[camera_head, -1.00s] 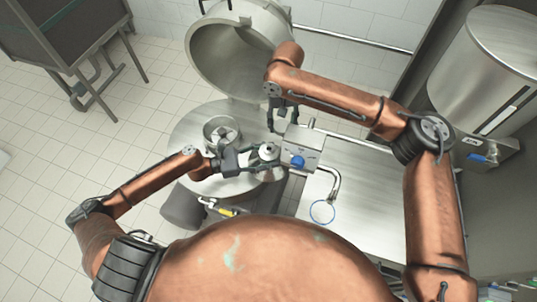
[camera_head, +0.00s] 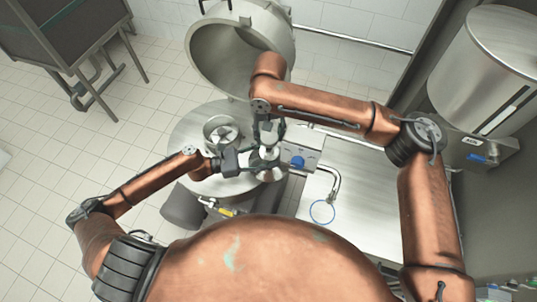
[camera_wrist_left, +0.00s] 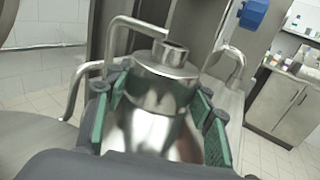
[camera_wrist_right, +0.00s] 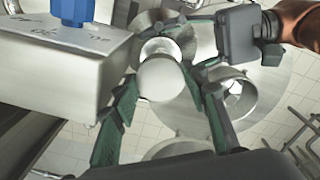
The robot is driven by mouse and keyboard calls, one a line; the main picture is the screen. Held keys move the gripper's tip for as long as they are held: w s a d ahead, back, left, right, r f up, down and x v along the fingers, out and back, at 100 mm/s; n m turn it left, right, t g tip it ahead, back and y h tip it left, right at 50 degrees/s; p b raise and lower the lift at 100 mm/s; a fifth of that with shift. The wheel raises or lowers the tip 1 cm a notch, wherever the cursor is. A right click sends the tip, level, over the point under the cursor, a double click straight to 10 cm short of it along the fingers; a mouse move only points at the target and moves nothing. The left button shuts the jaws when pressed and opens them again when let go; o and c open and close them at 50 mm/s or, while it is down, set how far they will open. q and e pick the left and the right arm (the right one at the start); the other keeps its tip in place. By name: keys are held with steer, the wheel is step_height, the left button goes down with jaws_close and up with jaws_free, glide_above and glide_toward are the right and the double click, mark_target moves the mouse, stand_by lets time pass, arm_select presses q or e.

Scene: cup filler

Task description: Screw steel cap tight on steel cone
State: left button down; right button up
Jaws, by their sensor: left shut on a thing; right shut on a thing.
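My left gripper (camera_head: 248,160) is shut around the steel cone (camera_head: 271,174) in the head view. In the left wrist view the polished cone (camera_wrist_left: 150,137) flares downward between the green finger pads (camera_wrist_left: 160,118). My right gripper (camera_head: 268,130) points down right above the cone. In the right wrist view its fingers (camera_wrist_right: 160,88) are on either side of a bright rounded steel piece, which looks like the steel cap (camera_wrist_right: 161,80). The cap lines up with the cone, but I cannot tell whether the thread is engaged. The fingers partly hide the joint.
A grey control box with a blue knob (camera_head: 298,161) stands close right of the grippers. The round steel machine top (camera_head: 185,135) holds an open ring-shaped opening (camera_head: 221,130) to the left. A large open lid (camera_head: 232,58) rises behind. A bent pipe (camera_head: 336,183) is at the right.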

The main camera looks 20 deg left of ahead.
mark_target(267, 149)
steer(key=shift+f, duration=1.7)
steer(key=shift+f, duration=0.1)
steer(key=shift+f, duration=0.8)
steer(key=shift+s+f, duration=0.1)
steer(key=shift+f, duration=0.5)
steer(key=m, duration=0.4)
steer(key=shift+a, duration=0.1)
steer(key=m, duration=0.6)
steer(key=shift+a, duration=0.1)
steer(key=m, duration=1)
steer(key=shift+a, duration=0.1)
